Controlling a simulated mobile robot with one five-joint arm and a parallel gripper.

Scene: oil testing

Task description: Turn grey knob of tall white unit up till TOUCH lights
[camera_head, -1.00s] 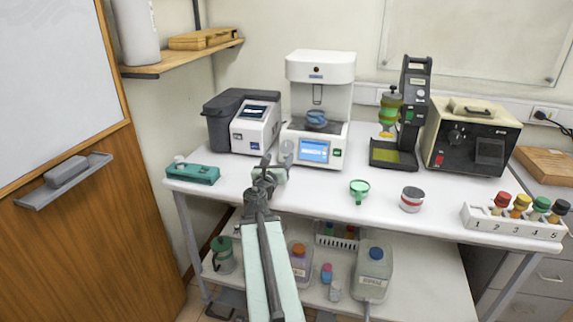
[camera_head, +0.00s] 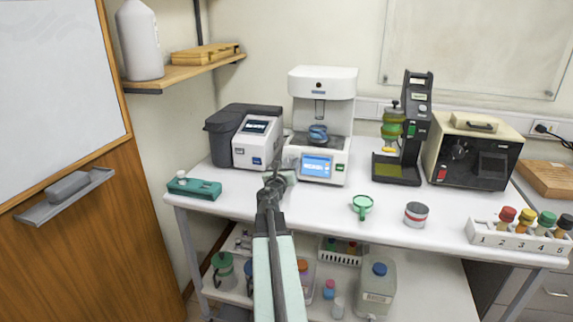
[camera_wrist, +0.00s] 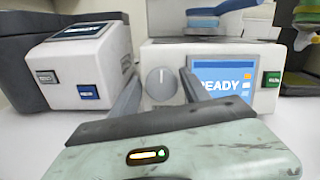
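The tall white unit (camera_head: 323,82) stands at the back of the bench, with a lit blue screen (camera_head: 316,167) on its lower front. In the wrist view the screen (camera_wrist: 222,82) reads READY. The round grey knob (camera_wrist: 161,84) is left of the screen, its pale pointer line about upright. My gripper (camera_wrist: 158,85) is open, with one finger on each side of the knob in the picture. I cannot tell whether the fingers touch it. In the head view my gripper (camera_head: 278,168) is at the unit's lower left front and largely hides the knob.
A grey-and-white instrument (camera_head: 255,143) stands close on the left. A black stand with a green vessel (camera_head: 412,130) and a beige-black box (camera_head: 474,150) are to the right. A green cup (camera_head: 362,206), a tin (camera_head: 416,214) and a teal case (camera_head: 195,189) are nearer the bench's front edge.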

